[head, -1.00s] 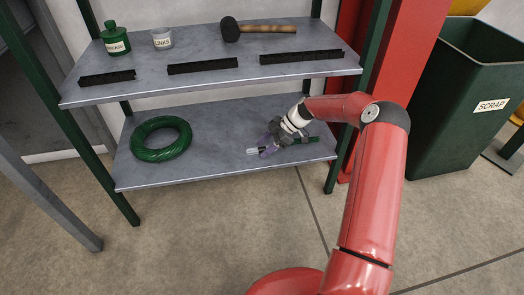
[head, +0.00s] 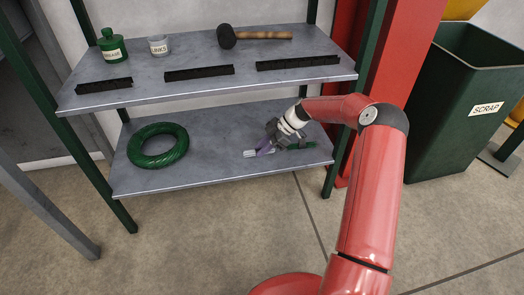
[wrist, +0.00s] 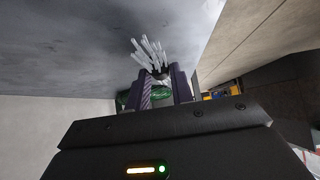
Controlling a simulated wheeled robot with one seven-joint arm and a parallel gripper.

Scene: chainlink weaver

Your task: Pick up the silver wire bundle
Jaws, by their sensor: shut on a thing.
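The silver wire bundle (head: 249,153) is at the lower shelf's right half in the head view, its pale ends poking out left of my gripper (head: 266,147). In the wrist view, the silver wires (wrist: 150,52) fan out beyond the purple fingers of my gripper (wrist: 163,88). The fingers are shut on the bundle and hide its middle. I cannot tell whether the bundle is clear of the shelf surface.
The lower shelf (head: 215,165) also holds a green coil (head: 158,145) at left; a dark green piece (head: 304,146) shows right of my gripper. Above, the upper shelf (head: 190,62) holds a mallet (head: 228,37), two jars and black strips. A scrap bin (head: 455,125) stands right.

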